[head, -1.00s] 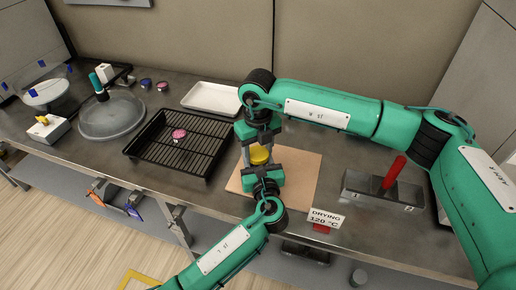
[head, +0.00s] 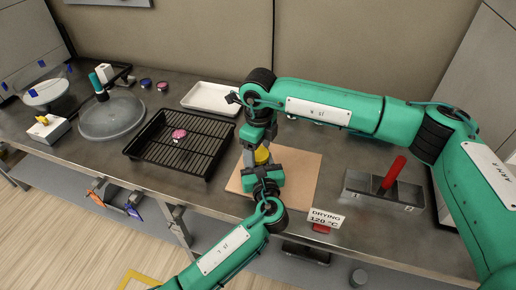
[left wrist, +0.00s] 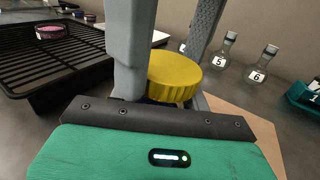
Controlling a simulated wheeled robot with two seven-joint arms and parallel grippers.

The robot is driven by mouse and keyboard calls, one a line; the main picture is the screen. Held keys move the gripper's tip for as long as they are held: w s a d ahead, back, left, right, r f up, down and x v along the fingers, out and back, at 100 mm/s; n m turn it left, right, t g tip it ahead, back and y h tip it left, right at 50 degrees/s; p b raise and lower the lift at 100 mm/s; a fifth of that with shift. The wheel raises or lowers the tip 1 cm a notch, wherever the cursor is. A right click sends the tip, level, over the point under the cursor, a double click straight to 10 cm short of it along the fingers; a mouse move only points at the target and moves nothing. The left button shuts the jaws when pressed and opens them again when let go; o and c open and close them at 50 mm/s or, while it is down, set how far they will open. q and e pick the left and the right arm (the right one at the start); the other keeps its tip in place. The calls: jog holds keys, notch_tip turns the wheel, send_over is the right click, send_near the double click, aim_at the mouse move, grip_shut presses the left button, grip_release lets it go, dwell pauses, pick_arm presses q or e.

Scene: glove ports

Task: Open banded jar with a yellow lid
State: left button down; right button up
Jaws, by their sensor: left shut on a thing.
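The jar's yellow lid (head: 262,155) shows over the tan board in the head view, partly covered by my grippers. In the left wrist view the round ribbed yellow lid (left wrist: 174,76) shows between my left gripper's grey fingers. My left gripper (head: 262,165) comes from the front and is shut on the jar. The jar's body and its bands are hidden behind the fingers and palm. My right gripper (head: 256,145) points down over the lid from behind. Its fingertips are too hidden to tell whether they grip the lid.
The tan board (head: 300,175) lies under the jar. A black wire rack (head: 205,150) with a pink-topped item stands left. A grey block with a red handle (head: 394,172) stands right. A white tray (head: 208,97) lies behind. Bottles (left wrist: 266,60) show beyond the lid.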

aim_at(258, 153)
pick_arm(q)
jog(key=shift+w, duration=0.1)
pick_arm(e)
jog(key=shift+s+a, duration=0.2)
jog(key=shift+s, duration=0.1)
jog(key=shift+r, duration=0.2)
notch_tip(258, 153, up, 4)
jog(key=shift+r, duration=0.15)
jog(key=shift+c, duration=0.4)
notch_tip(258, 153, up, 3)
jog(key=m, duration=0.6)
jog(key=shift+w+m, duration=0.15)
jog(key=shift+m, duration=0.15)
jog(key=shift+f, duration=3.85)
jog(key=c, duration=1)
jog(key=n, duration=0.6)
